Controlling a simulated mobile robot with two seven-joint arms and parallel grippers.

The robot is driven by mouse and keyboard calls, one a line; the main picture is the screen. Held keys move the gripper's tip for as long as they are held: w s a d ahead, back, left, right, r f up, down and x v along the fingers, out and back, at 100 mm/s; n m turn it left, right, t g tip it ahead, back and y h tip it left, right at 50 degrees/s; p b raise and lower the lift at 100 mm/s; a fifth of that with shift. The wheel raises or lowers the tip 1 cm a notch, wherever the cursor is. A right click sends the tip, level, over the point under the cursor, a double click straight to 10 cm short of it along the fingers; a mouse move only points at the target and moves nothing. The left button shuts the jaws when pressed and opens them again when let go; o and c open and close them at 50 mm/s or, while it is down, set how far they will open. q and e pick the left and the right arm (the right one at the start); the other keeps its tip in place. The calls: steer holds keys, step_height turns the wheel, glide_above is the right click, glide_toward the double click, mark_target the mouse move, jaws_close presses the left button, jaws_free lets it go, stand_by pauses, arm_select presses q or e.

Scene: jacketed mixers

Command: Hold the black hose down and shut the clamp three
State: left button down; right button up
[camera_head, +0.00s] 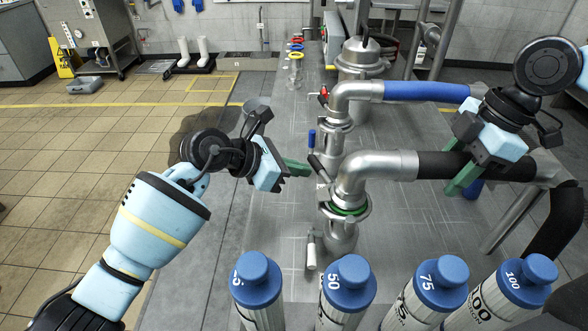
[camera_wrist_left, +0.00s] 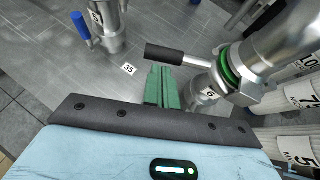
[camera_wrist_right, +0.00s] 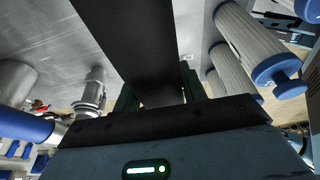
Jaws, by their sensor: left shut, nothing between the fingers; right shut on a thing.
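The black hose (camera_head: 440,165) runs right from a steel elbow (camera_head: 385,165). My right gripper (camera_head: 463,180) is shut on it from above; in the right wrist view the hose (camera_wrist_right: 125,40) passes between the green fingers. The clamp (camera_head: 347,208) with a green ring sits below the elbow, and its black-gripped lever (camera_head: 319,167) sticks out, tilted up to the left. My left gripper (camera_head: 303,168) is shut and empty, close to the lever's left. In the left wrist view its fingertips (camera_wrist_left: 160,75) are just below the lever (camera_wrist_left: 172,55); I cannot tell whether they touch. No number three is readable on the clamp.
Behind stands another pipe with a blue hose (camera_head: 425,92), a red-ringed fitting and a blue lever (camera_head: 311,138). Several blue-capped cylinders (camera_head: 348,280) line the near side. The steel table (camera_head: 270,220) is clear at left.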

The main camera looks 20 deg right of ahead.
arm_select(q)
steer(key=shift+d, duration=0.1)
steer(key=shift+w+d, duration=0.15)
steer(key=shift+d, duration=0.55)
steer(key=shift+w+d, duration=0.15)
steer(key=shift+d, duration=0.55)
steer(key=a+r, duration=0.3)
steer(key=a, duration=0.9)
steer(key=shift+w+a+r, duration=0.15)
steer(key=shift+w, duration=0.1)
arm_select(e)
steer(key=o, duration=1)
steer(key=shift+c, duration=0.2)
